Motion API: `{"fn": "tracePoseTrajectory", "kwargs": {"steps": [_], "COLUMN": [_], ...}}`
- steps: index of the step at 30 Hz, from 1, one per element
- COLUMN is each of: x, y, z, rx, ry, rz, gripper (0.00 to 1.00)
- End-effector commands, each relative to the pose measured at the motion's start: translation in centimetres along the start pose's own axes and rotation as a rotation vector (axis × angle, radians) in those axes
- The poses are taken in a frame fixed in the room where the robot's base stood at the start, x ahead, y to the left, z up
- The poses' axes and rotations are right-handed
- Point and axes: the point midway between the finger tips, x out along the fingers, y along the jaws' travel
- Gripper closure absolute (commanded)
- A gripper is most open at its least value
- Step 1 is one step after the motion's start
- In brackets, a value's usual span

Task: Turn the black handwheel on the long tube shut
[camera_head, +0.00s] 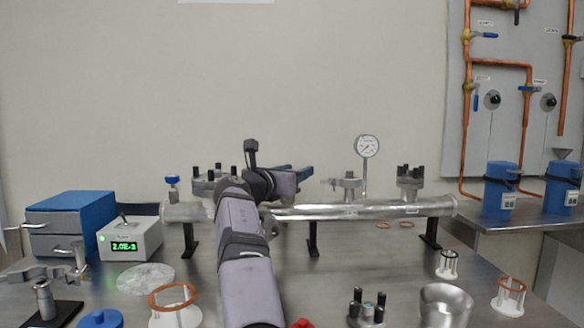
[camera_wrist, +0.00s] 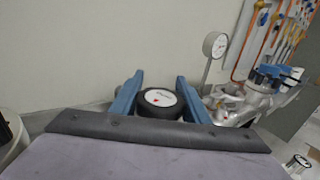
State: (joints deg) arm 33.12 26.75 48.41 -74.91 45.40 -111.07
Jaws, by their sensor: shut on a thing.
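The long metal tube (camera_head: 385,209) lies across the bench on black stands. The black handwheel (camera_wrist: 158,110) has a white round label on top with a small red mark and shows in the wrist view. My gripper (camera_wrist: 160,88) has its two blue fingers on either side of the wheel and is shut on it. In the head view, my gripper (camera_head: 304,174) is above the tube, left of the gauge. My arm and wrist hide most or all of the wheel there, and part of the tube.
A dial gauge (camera_head: 367,146) and a flange with black bolts (camera_head: 409,178) stand on the tube to the right. Another bolted flange (camera_head: 207,181) and a small blue-topped valve (camera_head: 172,182) are to the left. A green-display box (camera_head: 130,240) and blue drawers (camera_head: 72,221) stand at left.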

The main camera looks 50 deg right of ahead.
Motion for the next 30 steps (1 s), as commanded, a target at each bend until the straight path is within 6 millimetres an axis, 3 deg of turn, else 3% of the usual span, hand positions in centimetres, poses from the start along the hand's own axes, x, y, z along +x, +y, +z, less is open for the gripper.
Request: {"fn": "tracePoseTrajectory", "kwargs": {"steps": [12, 30], "x": [0.0, -0.1], "y": [-0.7, -1.1], "z": [-0.2, -0.6], "rx": [-0.004, -0.001], "ry": [0.011, 0.009], "rz": [-0.214, -0.255], "gripper": [0.81, 0.81]}}
